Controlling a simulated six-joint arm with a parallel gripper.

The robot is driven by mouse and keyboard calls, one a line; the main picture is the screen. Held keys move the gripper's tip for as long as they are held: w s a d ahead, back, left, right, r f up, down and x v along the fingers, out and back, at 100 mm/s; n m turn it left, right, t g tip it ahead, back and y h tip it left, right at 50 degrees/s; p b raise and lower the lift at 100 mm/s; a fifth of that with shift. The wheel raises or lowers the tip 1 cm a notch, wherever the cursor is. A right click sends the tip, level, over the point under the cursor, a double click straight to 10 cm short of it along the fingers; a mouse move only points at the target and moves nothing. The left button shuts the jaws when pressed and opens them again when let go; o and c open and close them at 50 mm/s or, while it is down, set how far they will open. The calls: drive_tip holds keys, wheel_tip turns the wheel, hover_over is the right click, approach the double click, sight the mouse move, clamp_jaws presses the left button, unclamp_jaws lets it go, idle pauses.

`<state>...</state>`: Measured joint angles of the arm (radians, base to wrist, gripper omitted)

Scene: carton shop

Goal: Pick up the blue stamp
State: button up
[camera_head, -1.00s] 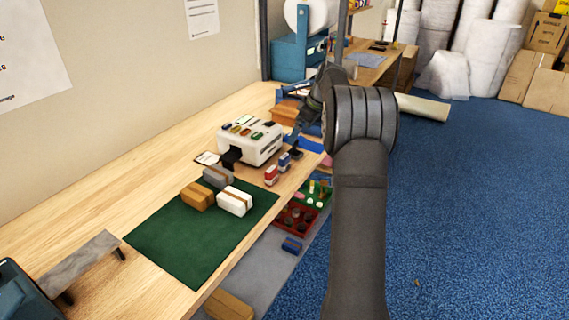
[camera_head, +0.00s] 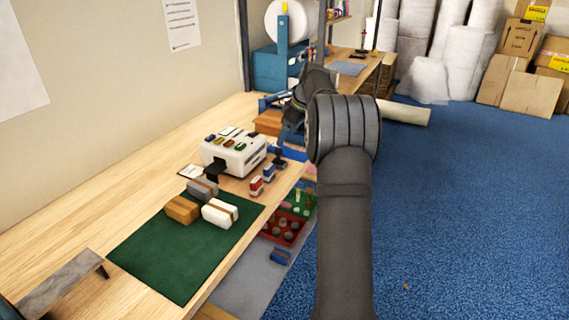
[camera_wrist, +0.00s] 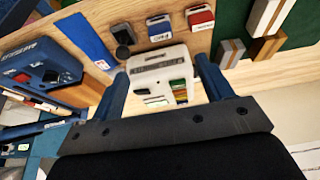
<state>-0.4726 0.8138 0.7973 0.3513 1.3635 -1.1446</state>
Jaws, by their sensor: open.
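The blue stamp (camera_head: 269,173) stands on the wooden bench near its front edge, between a red stamp (camera_head: 256,186) and a dark stamp (camera_head: 279,158). In the wrist view the blue stamp (camera_wrist: 158,27) shows at the top, with a white and blue body, beyond my fingertips. The red stamp (camera_wrist: 199,17) is to its right and the dark stamp (camera_wrist: 123,35) to its left. My gripper (camera_wrist: 161,68) is open and empty, its two blue fingers apart. In the head view my gripper (camera_head: 285,138) hangs above the bench near the dark stamp, partly hidden by my arm.
A white machine (camera_head: 234,154) with coloured pieces on top stands behind the stamps. A green mat (camera_head: 165,270) with several small cartons lies nearer. Below the bench edge are a red tray (camera_head: 282,229) and a green tray. A blue strip (camera_wrist: 85,40) lies beside the dark stamp.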

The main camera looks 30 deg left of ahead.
sight(269, 166)
drive_tip(key=a+h, duration=0.3)
drive_tip(key=a, duration=0.3)
drive_tip(key=f, duration=0.6)
drive_tip(key=a+f, duration=0.1)
drive_tip(key=f, duration=0.4)
drive_tip(key=a+f, duration=0.1)
drive_tip(key=f, duration=0.5)
drive_tip(key=shift+f, duration=0.35)
drive_tip(key=c, duration=1.1)
